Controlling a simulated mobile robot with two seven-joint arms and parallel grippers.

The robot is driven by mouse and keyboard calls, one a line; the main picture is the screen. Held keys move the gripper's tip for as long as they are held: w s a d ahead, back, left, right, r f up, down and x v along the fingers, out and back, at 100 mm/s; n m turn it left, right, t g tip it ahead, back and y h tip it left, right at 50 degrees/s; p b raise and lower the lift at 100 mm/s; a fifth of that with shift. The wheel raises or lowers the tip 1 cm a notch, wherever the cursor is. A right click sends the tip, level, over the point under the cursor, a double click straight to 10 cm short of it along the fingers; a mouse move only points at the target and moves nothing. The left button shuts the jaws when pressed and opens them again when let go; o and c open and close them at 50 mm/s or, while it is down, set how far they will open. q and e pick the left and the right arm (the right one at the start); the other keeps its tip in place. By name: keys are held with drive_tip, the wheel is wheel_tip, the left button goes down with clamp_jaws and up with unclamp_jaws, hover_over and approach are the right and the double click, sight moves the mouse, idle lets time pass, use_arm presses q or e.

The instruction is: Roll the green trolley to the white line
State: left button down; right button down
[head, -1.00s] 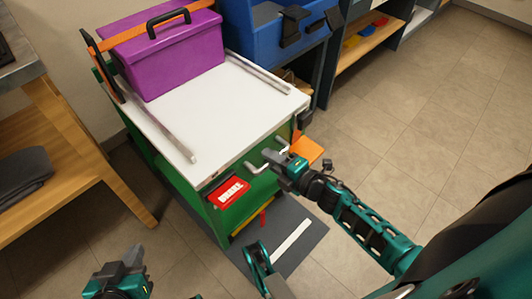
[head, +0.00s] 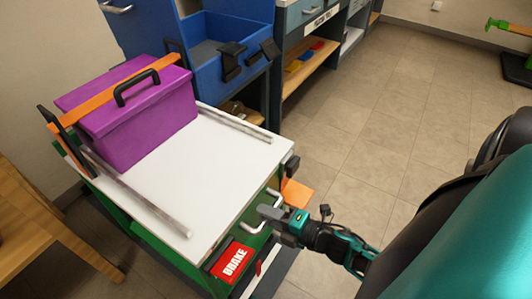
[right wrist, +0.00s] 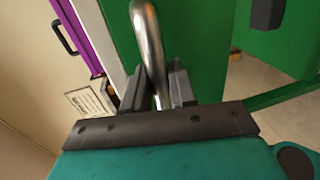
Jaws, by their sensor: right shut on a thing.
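The green trolley (head: 207,262) has a white top (head: 190,165) and stands at left centre in the head view. A bent metal handle sticks out of its front; it also shows in the right wrist view (right wrist: 148,45). My right gripper (head: 270,220) is shut on this handle, with the bar between its fingers in the right wrist view (right wrist: 163,88). A red BRAKE plate (head: 234,262) is at the front left corner. Part of the white line (head: 262,268) shows on the floor close by the trolley's front, partly hidden. My left gripper is out of view.
A purple toolbox (head: 140,115) with an orange strap sits on the trolley top, between metal rails. A blue bin (head: 215,45) and a shelf unit (head: 310,65) stand behind. A wooden table (head: 35,245) is at the left. Tiled floor (head: 370,130) at the right is clear.

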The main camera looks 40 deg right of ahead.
drive_tip(key=c, duration=1.1)
unclamp_jaws()
drive_tip(key=p+v, duration=0.2)
drive_tip(key=v, duration=1.1)
